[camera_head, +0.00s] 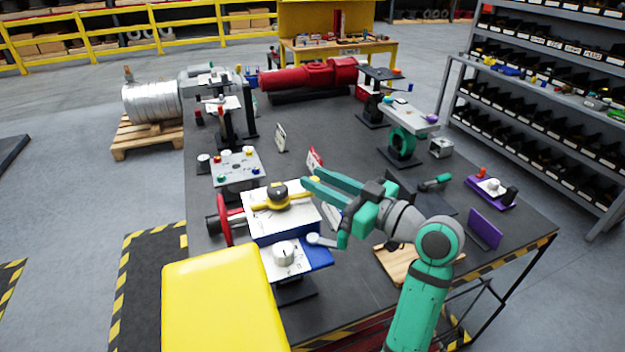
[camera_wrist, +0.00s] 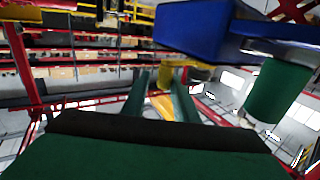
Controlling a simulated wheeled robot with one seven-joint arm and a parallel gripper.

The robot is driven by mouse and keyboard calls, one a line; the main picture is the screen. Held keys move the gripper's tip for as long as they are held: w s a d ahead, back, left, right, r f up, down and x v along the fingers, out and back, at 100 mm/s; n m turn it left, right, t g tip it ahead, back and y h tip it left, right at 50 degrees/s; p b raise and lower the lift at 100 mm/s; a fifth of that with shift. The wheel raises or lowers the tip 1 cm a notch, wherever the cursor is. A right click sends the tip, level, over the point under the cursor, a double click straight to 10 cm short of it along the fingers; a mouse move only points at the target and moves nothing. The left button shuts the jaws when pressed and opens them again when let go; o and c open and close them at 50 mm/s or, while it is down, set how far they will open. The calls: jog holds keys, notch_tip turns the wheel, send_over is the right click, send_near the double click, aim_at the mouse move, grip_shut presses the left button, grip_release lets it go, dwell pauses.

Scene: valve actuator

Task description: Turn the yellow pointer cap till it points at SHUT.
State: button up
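The yellow pointer cap (camera_head: 283,199) sits on the white top plate of a blue-sided valve actuator box (camera_head: 257,221), with a dark knob at its centre. Its yellow bar runs across the plate, roughly left to right. The SHUT mark cannot be read. My green gripper (camera_head: 311,178) is just right of the box, its two fingers apart and pointing left towards the bar's right end. In the wrist view, yellow (camera_wrist: 162,104) shows in the gap between the fingers (camera_wrist: 160,88). I cannot tell whether either finger touches it.
A red handwheel (camera_head: 224,219) stands at the box's left. A blue box with a white dial (camera_head: 284,252) and a large yellow block (camera_head: 222,300) are in front. A grey panel with coloured buttons (camera_head: 237,168) is behind. A wooden board (camera_head: 395,265) lies under my arm.

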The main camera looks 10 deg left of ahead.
jog(key=d, duration=0.8)
jog(key=shift+d, duration=0.35)
dwell(0.4)
jog(key=shift+s, duration=0.1)
jog(key=v, duration=1)
jog(key=shift+s+d, duration=0.3)
